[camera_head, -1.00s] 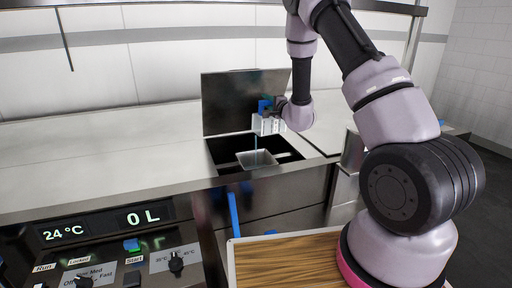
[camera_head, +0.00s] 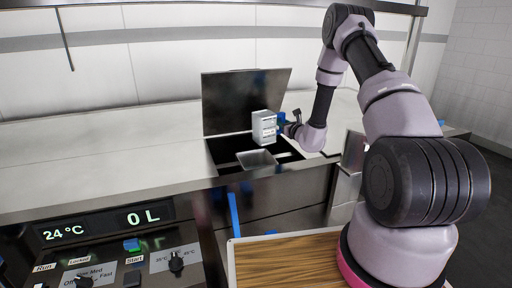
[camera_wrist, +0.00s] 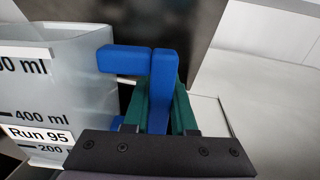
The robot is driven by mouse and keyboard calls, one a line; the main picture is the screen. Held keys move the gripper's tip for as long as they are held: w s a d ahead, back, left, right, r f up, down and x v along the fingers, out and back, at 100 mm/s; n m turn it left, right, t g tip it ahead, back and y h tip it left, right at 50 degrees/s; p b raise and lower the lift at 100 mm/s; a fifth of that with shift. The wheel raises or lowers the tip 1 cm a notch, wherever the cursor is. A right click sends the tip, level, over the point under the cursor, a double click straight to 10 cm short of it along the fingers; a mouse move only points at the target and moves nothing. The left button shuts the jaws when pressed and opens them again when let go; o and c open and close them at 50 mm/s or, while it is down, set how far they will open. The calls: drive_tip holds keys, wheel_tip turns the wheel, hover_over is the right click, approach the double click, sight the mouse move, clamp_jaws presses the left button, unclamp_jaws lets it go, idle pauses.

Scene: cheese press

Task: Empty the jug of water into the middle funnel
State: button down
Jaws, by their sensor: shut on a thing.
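My gripper (camera_head: 285,124) is shut on the blue handle (camera_wrist: 165,85) of the jug; its green fingers (camera_wrist: 160,108) flank the handle in the wrist view. The jug (camera_head: 264,128) is a pale translucent box with a label, held about upright above the dark opening. In the wrist view the jug (camera_wrist: 70,85) shows volume marks and a "Run 95" label. No water is clearly visible in it. A grey square funnel (camera_head: 256,160) sits in the opening below the jug, apart from it. Whether it is the middle one I cannot tell.
A dark raised lid (camera_head: 235,100) stands behind the opening. The pale counter (camera_head: 110,150) to the left is clear. A control panel (camera_head: 110,235) at front left reads 24 °C and 0 L. A wooden board (camera_head: 285,255) lies in front.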

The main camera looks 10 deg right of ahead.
idle(0.3)
drive_tip(key=shift+r, duration=1.5)
drive_tip(key=shift+s, duration=0.1)
idle(1.4)
